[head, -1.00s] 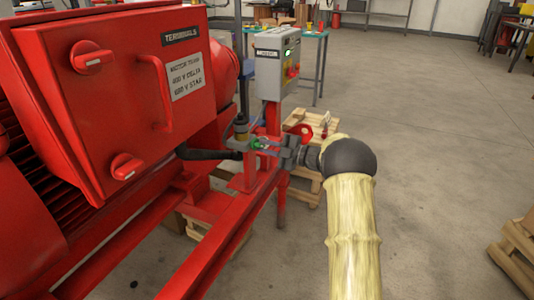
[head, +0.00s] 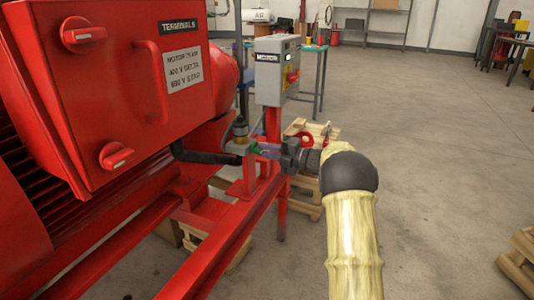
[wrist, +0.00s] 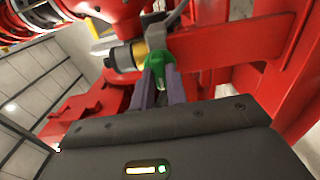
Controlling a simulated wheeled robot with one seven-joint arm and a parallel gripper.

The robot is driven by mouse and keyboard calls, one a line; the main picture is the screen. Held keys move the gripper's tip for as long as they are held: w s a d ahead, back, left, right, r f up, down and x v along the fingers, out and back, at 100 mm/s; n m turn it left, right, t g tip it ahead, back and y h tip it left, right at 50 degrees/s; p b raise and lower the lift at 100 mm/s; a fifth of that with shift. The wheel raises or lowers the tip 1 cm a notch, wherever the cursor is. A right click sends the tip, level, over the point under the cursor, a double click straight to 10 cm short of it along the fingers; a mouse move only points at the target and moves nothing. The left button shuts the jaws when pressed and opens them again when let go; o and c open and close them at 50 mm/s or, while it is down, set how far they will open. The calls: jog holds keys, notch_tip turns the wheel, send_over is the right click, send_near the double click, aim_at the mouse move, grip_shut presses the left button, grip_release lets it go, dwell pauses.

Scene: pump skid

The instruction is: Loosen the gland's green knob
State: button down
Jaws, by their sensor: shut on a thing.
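The gland's green knob (wrist: 157,68) shows in the wrist view between the two fingers of my gripper (wrist: 160,84), which is shut on it. Behind the knob is a yellow collar (wrist: 140,52) with a grey and black fitting beside it. In the head view my gripper (head: 266,148) reaches left to the fitting at the red skid's end. Only a small bit of the green knob (head: 254,146) shows there, and the fingers partly hide it.
A red terminal box (head: 125,90) with knobs and a handle stands close on the left. A grey motor control box (head: 276,70) on a red post stands just behind the gripper. Wooden pallets (head: 313,130) lie behind.

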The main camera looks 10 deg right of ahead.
jog(key=c, duration=1.4)
grip_release()
jog(key=p+v, duration=0.4)
jog(key=v, duration=1.3)
jog(key=shift+s+d, duration=0.15)
jog(key=shift+d, duration=0.05)
